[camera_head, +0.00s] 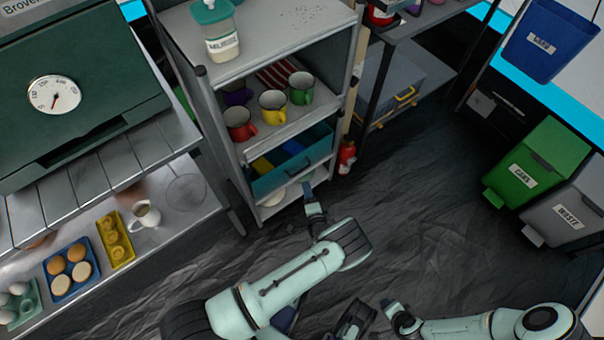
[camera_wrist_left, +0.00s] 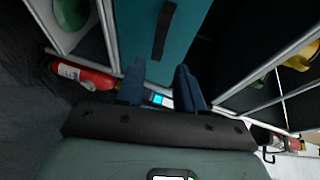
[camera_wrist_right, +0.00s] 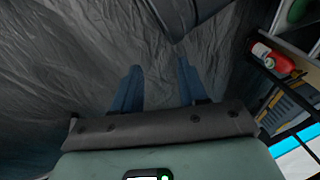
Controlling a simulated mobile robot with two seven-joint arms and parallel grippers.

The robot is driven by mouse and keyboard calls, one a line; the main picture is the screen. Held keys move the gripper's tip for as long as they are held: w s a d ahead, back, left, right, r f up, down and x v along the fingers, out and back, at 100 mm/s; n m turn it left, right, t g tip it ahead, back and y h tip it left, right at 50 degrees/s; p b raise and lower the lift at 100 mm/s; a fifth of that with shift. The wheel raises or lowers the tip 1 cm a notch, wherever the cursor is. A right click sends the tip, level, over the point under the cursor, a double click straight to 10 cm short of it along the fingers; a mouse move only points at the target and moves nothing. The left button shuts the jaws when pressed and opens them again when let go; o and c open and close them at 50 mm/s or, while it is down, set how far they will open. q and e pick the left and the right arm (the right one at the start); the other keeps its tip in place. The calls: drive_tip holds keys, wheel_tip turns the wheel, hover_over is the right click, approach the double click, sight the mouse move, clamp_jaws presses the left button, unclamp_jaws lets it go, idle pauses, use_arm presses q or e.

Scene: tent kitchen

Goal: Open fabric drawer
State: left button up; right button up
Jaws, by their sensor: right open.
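The fabric drawer (camera_head: 318,147) is a teal box in a lower compartment of the grey shelf unit. Its front looks about flush with the frame, and blue and yellow contents show over its rim. In the left wrist view the drawer front (camera_wrist_left: 130,30) lies ahead with a black strap handle (camera_wrist_left: 163,30). My left gripper (camera_head: 308,187) is low in front of the shelf, below the drawer. Its fingers (camera_wrist_left: 160,78) are apart with nothing between them, short of the handle. My right gripper (camera_head: 388,304) is open and empty (camera_wrist_right: 159,70) over the dark floor, away from the shelf.
Red (camera_head: 240,124), yellow (camera_head: 273,106) and green (camera_head: 301,88) mugs stand on the shelf above the drawer. A red extinguisher (camera_head: 346,157) stands beside the unit. A counter with food trays (camera_head: 70,268) is at left; bins (camera_head: 540,165) are at right.

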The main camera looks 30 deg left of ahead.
use_arm(q)
drive_tip(key=b+x, duration=0.2)
drive_tip(key=x, duration=0.7)
drive_tip(key=shift+b, duration=0.3)
use_arm(e)
drive_tip(key=s+f+g, duration=0.2)
drive_tip(key=s+f, duration=0.3)
drive_tip(key=shift+d, duration=0.45)
use_arm(q)
drive_tip(key=shift+s+f, duration=0.1)
use_arm(e)
drive_tip(key=shift+s+f, duration=0.1)
use_arm(q)
clamp_jaws()
